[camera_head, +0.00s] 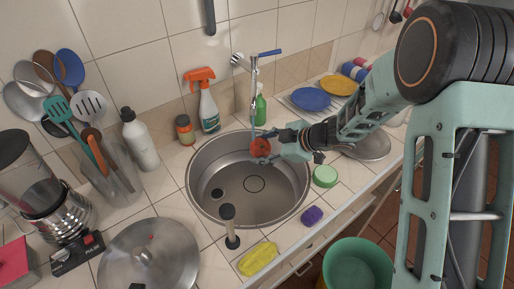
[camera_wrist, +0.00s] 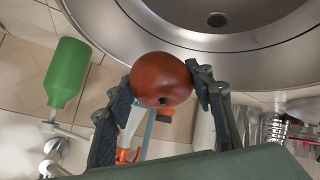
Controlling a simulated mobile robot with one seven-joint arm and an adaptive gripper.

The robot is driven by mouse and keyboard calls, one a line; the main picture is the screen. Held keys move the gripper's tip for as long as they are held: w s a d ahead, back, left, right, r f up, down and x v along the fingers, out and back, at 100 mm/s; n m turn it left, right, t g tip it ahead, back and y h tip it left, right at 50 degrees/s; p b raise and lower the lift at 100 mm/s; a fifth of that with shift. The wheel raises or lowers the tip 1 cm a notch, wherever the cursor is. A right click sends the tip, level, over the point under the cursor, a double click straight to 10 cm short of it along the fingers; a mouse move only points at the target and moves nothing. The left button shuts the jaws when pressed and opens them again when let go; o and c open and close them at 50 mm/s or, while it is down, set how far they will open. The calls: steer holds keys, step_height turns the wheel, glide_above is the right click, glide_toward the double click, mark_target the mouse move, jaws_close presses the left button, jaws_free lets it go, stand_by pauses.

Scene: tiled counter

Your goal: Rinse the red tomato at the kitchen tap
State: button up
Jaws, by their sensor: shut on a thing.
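The red tomato (camera_head: 260,147) is held above the back right part of the round steel sink (camera_head: 254,214). My gripper (camera_head: 272,146) reaches in from the right and is shut on the tomato. In the wrist view, the tomato (camera_wrist: 161,75) sits between the two fingertips, one on each side. The kitchen tap (camera_head: 254,72), with a blue lever, stands behind the sink. A thin pale blue streak, looking like running water, drops from its spout just behind and left of the tomato. I cannot tell whether it touches the tomato.
An orange-topped spray bottle (camera_head: 207,108) and green bottle (camera_head: 260,108) stand behind the sink. A green sponge (camera_head: 325,176), purple sponge (camera_head: 312,215) and yellow sponge (camera_head: 258,259) lie along the front right. A pan lid (camera_head: 150,255) lies at front left. Plates (camera_head: 310,98) stand at right.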

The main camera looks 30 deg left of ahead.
steer(key=shift+s+a, duration=0.1)
steer(key=shift+s+a, duration=0.35)
steer(key=shift+s, duration=0.05)
stand_by(0.3)
steer(key=s+d, duration=0.5)
steer(key=d, duration=0.1)
steer(key=shift+b, duration=0.35)
stand_by(1.1)
steer(key=shift+s, duration=0.1)
steer(key=s+d+r+p, duration=0.3)
steer(key=d+r, duration=0.1)
steer(key=shift+s+p, duration=0.15)
steer(key=shift+p, duration=0.25)
stand_by(0.3)
